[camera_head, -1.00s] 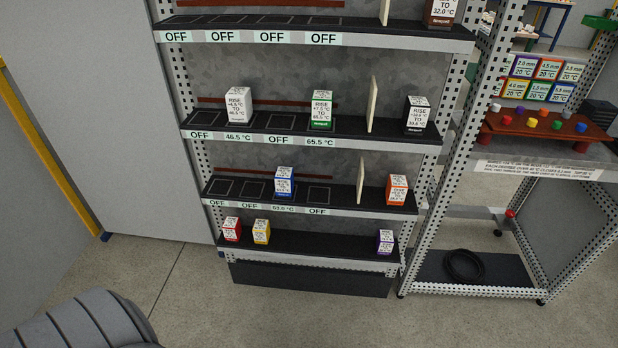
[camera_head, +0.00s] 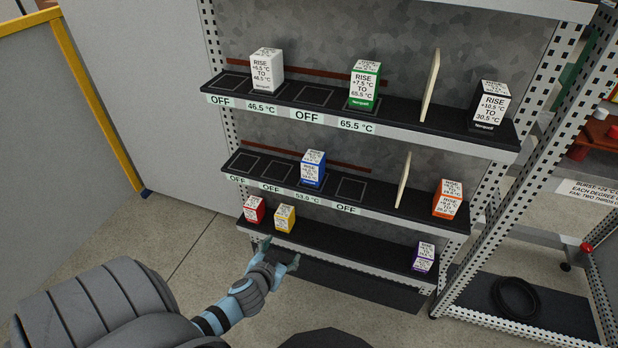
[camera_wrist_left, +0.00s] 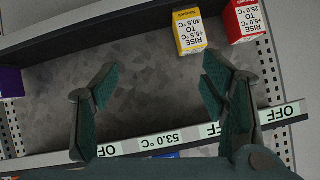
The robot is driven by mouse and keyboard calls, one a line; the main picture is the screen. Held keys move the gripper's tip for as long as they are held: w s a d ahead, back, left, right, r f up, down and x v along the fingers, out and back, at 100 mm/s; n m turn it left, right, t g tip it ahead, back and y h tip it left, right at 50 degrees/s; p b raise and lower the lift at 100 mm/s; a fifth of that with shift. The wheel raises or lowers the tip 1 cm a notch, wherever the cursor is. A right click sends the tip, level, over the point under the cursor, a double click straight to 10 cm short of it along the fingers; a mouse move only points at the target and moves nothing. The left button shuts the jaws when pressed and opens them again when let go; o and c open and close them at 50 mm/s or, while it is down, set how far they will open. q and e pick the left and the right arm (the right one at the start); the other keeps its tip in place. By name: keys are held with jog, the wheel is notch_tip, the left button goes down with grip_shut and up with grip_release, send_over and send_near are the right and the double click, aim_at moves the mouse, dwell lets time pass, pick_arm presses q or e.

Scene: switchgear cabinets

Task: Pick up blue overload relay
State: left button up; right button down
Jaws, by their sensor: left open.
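My left gripper (camera_head: 287,257) is in front of the bottom shelf, below and apart from the blue relay. In the left wrist view the left gripper (camera_wrist_left: 160,82) is open, with nothing between its fingers. A small blue sliver, likely the blue relay (camera_wrist_left: 172,155), shows at that view's bottom edge, mostly cut off. My right gripper is not in view.
A red box (camera_head: 254,209), a yellow box (camera_head: 285,218) and a purple box (camera_head: 424,257) stand on the bottom shelf (camera_head: 350,241). An orange box (camera_head: 448,199) stands right of an upright divider (camera_head: 403,180) on the blue relay's shelf. Empty marked slots flank the blue relay.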

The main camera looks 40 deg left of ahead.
pick_arm(q)
jog(key=w+r+t+b, duration=0.2)
jog(key=w+r+t, duration=0.15)
jog(key=r, duration=0.55)
jog(key=n+t+y, duration=0.1)
jog(key=n+t, duration=0.1)
jog(key=t, duration=0.1)
send_near(317, 151)
jog(key=d+v, duration=0.1)
jog(key=v, duration=0.5)
jog(key=x, duration=0.9)
jog(key=a+b+x, duration=0.1)
jog(key=x, duration=0.4)
jog(key=shift+s+f, duration=0.1)
jog(key=shift+f, duration=0.1)
jog(key=shift+s+r, duration=0.1)
jog(key=c, duration=1.4)
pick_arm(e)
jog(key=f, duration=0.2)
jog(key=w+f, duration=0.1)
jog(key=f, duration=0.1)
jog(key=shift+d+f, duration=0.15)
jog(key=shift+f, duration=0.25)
